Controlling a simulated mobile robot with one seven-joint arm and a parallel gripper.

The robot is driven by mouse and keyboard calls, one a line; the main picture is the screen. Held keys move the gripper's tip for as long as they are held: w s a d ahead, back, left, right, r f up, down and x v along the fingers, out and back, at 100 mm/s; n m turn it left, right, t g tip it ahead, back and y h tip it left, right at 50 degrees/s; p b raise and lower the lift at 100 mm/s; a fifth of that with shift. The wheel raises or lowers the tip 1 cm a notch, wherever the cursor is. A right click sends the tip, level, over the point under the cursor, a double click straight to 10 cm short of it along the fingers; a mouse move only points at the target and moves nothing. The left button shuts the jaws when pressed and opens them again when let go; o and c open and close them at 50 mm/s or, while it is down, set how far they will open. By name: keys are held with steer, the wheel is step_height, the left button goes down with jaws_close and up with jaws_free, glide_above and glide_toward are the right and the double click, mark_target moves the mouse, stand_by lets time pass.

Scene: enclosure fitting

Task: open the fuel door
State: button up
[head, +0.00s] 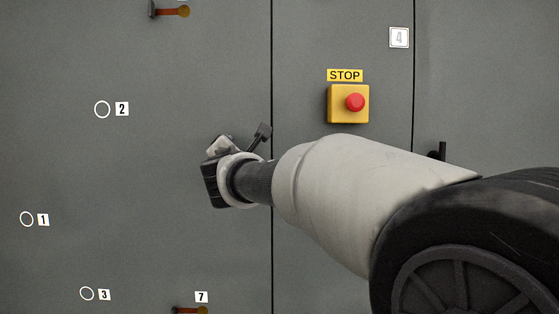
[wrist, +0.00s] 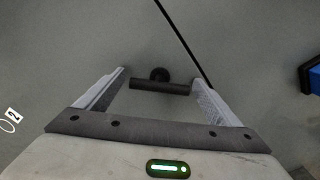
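A dark bar handle (wrist: 160,86) on a round mount stands out from a grey panel, left of a dark seam, in the wrist view. My gripper (wrist: 161,78) is open, with one finger on each side of the bar and visible gaps at both ends. It is not closed on the bar. In the head view my gripper (head: 222,158) is in front of the grey door panel (head: 180,215), left of the seam. A dark handle-like piece (head: 262,133) shows just behind it. No label naming the fuel door is readable.
A yellow stop box (head: 348,104) with a red button sits right of the seam, above my arm. Orange-handled latches show at the top (head: 172,12) and bottom (head: 190,310). A dark handle (head: 437,151) is at right. A blue object (wrist: 312,75) edges into the wrist view.

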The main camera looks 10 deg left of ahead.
steer(key=shift+o, duration=0.7)
steer(key=shift+s, duration=0.2)
steer(key=v, duration=1.7)
steer(key=shift+d, duration=0.15)
